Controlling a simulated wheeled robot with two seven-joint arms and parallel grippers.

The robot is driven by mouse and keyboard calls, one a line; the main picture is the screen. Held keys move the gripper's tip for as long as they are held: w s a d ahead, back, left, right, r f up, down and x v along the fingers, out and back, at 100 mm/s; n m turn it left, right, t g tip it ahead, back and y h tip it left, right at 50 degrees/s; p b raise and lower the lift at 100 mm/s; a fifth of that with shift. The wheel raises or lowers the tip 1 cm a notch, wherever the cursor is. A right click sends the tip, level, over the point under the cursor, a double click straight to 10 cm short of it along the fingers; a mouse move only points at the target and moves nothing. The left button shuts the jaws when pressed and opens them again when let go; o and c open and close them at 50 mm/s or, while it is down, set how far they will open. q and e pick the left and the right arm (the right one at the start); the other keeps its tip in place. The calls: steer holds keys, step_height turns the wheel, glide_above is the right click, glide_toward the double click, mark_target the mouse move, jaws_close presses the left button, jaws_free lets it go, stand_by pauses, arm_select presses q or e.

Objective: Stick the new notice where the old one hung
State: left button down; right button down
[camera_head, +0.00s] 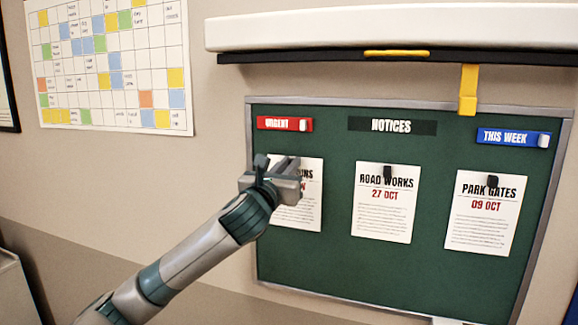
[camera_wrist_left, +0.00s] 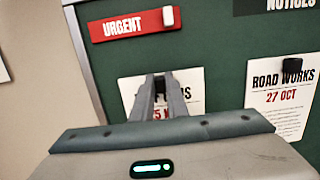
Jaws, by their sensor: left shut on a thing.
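My left gripper (camera_head: 278,172) is at the left notice (camera_head: 303,214), under the red URGENT label (camera_head: 284,124) on the green notice board (camera_head: 340,265). It is shut on a small dark thing at the top of that notice, seen in the left wrist view (camera_wrist_left: 161,80); this looks like a dark clip or magnet, mostly hidden by the fingers. The gripper covers part of the notice's heading. The ROAD WORKS notice (camera_head: 382,212) hangs in the middle with a black clip (camera_head: 388,172). The PARK GATES notice (camera_head: 482,222) hangs at the right with another (camera_head: 492,181). My right gripper is not in view.
A blue THIS WEEK label (camera_head: 510,138) is at the board's upper right. A white and black ledge (camera_head: 390,30) juts out above the board, with a yellow hook (camera_head: 468,90) hanging down. A wall calendar (camera_head: 110,65) is at the left.

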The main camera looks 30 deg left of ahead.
arm_select(q)
steer(key=shift+w+a, duration=0.1)
steer(key=shift+w, duration=0.25)
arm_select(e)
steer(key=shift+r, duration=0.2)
arm_select(q)
steer(key=c, duration=1.7)
jaws_free()
steer(key=shift+o, duration=0.2)
steer(key=shift+s, duration=0.15)
